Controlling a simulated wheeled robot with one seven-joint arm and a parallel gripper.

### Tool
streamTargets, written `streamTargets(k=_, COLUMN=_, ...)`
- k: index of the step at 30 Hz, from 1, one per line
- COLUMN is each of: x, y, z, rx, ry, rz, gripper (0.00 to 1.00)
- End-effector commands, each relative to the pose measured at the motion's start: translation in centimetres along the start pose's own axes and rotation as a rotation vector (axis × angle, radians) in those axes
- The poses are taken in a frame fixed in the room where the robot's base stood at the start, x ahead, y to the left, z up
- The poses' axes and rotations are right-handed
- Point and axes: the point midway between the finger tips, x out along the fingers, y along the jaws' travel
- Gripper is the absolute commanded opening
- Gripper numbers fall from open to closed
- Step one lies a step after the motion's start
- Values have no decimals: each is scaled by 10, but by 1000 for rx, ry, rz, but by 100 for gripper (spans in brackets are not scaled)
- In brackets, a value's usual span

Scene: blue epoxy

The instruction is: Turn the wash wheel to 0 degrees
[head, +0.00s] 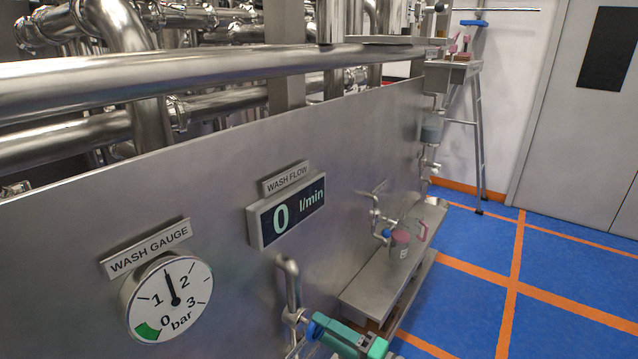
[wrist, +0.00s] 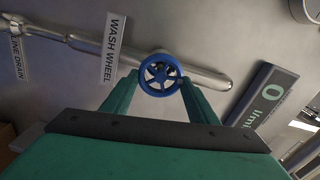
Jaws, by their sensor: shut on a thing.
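The wheel's angle cannot be read; no degree marks show. In the head view my green gripper (head: 345,338) is at the bottom edge beside a steel pipe (head: 291,285). The wash flow display (head: 288,212) reads 0 l/min. The wash gauge (head: 168,298) needle points between 1 and 2 bar.
A steel panel (head: 225,165) carries the instruments. A metal shelf (head: 365,302) with a small jar (head: 399,244) stands right of my gripper. A LINE DRAIN label (wrist: 18,55) is at the wrist view's left. The blue floor (head: 575,262) at the right is clear.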

Motion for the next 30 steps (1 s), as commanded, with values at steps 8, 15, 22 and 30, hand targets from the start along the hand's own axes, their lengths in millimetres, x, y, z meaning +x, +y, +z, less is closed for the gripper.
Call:
streamTargets(k=8, x=-2, y=6, z=0, rx=32, ry=3, rz=11, gripper=69)
streamTargets(k=15, x=-11, y=5, z=0, rx=28, ry=1, rz=9, gripper=69)
streamTargets(k=22, x=-34, y=4, z=0, rx=26, ry=1, rz=8, gripper=69)
streamTargets(k=30, x=-58, y=4, z=1, rx=25, ry=-1, rz=8, gripper=69)
